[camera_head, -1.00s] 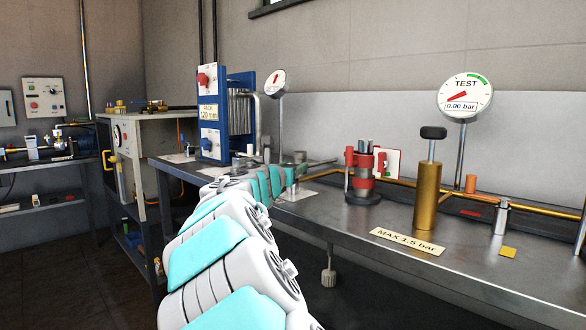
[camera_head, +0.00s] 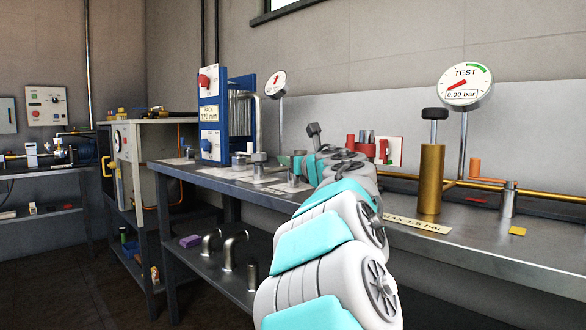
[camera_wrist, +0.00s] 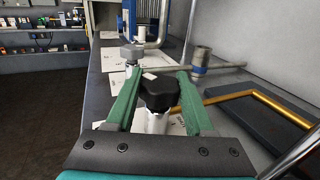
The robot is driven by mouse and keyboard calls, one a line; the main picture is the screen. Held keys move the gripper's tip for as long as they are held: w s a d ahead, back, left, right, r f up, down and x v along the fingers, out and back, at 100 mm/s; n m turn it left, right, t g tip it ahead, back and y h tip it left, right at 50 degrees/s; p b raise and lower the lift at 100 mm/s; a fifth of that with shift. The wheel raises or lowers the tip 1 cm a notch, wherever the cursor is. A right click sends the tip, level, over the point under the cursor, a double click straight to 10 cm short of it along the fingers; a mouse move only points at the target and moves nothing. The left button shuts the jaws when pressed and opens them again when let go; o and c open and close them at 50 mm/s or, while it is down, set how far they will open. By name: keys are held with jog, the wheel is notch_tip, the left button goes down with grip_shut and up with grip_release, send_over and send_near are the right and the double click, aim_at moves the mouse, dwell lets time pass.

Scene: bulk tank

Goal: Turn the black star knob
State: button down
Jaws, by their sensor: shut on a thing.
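The black star knob (camera_wrist: 160,93) sits on a pale stem in the middle of the wrist view. My gripper (camera_wrist: 160,84) has its two green fingers on either side of the knob and is shut on it. The near part of the stem is partly hidden by the dark gripper body. In the head view my white and teal arm reaches over the bench and hides the knob and most of the gripper.
A grey round-capped fitting (camera_wrist: 132,53) and a rod with a blue-banded cylinder (camera_wrist: 200,62) stand close beyond the fingers. A brass cylinder with a black handle (camera_head: 430,180) and the TEST gauge (camera_head: 465,85) are at right. The blue rack (camera_head: 212,120) is at left.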

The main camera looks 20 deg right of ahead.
jog(key=shift+n+y, duration=1.1)
jog(key=shift+y, duration=0.8)
jog(key=shift+r, duration=0.15)
jog(key=shift+c, duration=1.4)
grip_release()
jog(key=s, duration=0.2)
jog(key=s+d, duration=0.1)
jog(key=s, duration=0.2)
jog(key=s+b, duration=0.1)
jog(key=s, duration=0.1)
jog(key=shift+s+d, duration=0.15)
jog(key=shift+s, duration=0.2)
